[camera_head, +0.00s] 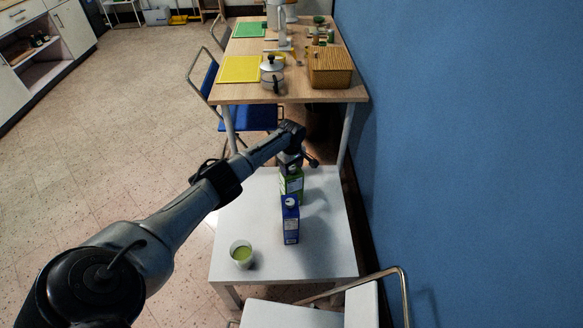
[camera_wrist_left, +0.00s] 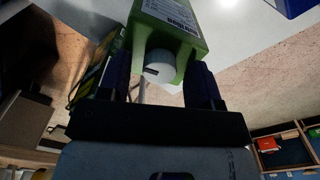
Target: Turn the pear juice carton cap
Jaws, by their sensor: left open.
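The green carton (camera_head: 293,184), which I take to be the pear juice carton, stands on the white table behind a blue carton (camera_head: 291,222). In the left wrist view the green carton (camera_wrist_left: 184,22) shows its top and round white cap (camera_wrist_left: 160,66). My left gripper (camera_wrist_left: 160,78) is open, with one dark finger on each side of the cap. I cannot tell whether the fingers touch it. In the head view my left wrist is just above and behind the green carton and partly hides its top. My right gripper does not show.
A glass of pale green drink (camera_head: 241,254) stands at the front left of the white table (camera_head: 325,255). A wooden table (camera_head: 230,91) with a basket (camera_head: 330,68) and a moka pot (camera_head: 272,70) is behind. A blue wall (camera_head: 460,130) bounds the right side.

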